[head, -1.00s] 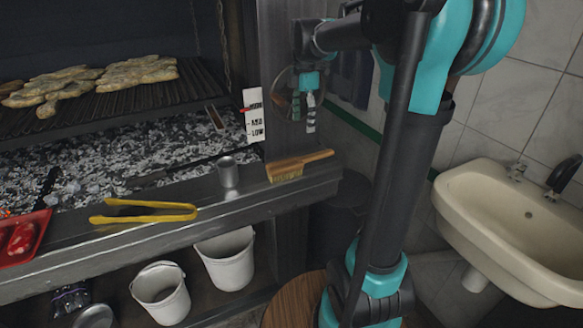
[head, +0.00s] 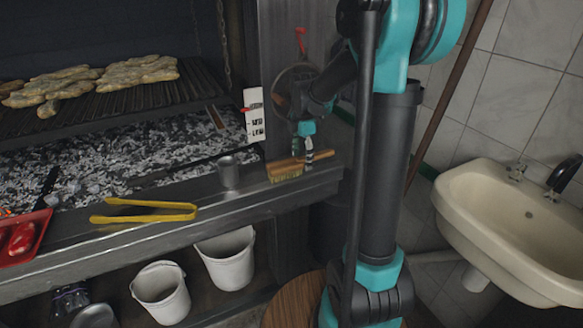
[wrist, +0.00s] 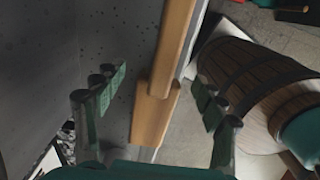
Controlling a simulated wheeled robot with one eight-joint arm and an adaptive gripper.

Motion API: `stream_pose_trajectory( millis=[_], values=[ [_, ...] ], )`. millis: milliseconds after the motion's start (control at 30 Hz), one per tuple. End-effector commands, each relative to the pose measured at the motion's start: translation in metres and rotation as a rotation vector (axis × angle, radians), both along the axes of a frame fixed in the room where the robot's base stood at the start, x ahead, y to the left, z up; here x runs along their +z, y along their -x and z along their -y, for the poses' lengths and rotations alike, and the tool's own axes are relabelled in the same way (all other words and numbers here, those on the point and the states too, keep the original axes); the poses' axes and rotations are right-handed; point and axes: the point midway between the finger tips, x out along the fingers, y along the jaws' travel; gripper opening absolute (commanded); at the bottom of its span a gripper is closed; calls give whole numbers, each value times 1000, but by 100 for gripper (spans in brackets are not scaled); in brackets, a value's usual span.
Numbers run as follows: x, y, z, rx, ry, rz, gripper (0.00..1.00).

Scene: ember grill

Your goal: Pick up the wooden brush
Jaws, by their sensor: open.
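The wooden brush (head: 287,170) lies on the steel ledge at the front right of the grill, its bristles facing the front and its handle pointing right. My gripper (head: 307,148) is in front of the handle in the head view, which hides part of it. In the wrist view the brush (wrist: 165,85) runs between the two fingers from the top to the middle. My gripper (wrist: 160,98) is open there, with one finger on each side of the brush and neither touching it.
A metal cup (head: 229,172) stands left of the brush, and yellow tongs (head: 145,212) lie further left. A red tray (head: 22,238) is at the left edge. White buckets (head: 226,258) stand below. A wooden barrel (wrist: 250,85) is at the right in the wrist view.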

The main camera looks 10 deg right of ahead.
Motion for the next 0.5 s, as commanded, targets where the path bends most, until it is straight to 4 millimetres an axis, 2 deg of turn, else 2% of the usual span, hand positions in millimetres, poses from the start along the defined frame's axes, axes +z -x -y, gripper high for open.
stream_pose_trajectory(
  millis=[167,433,500],
  values=[
    [-18,0,0,0,0,0,71],
    [-20,0,0,0,0,0,71],
    [-20,0,0,0,0,0,62]
  ],
)
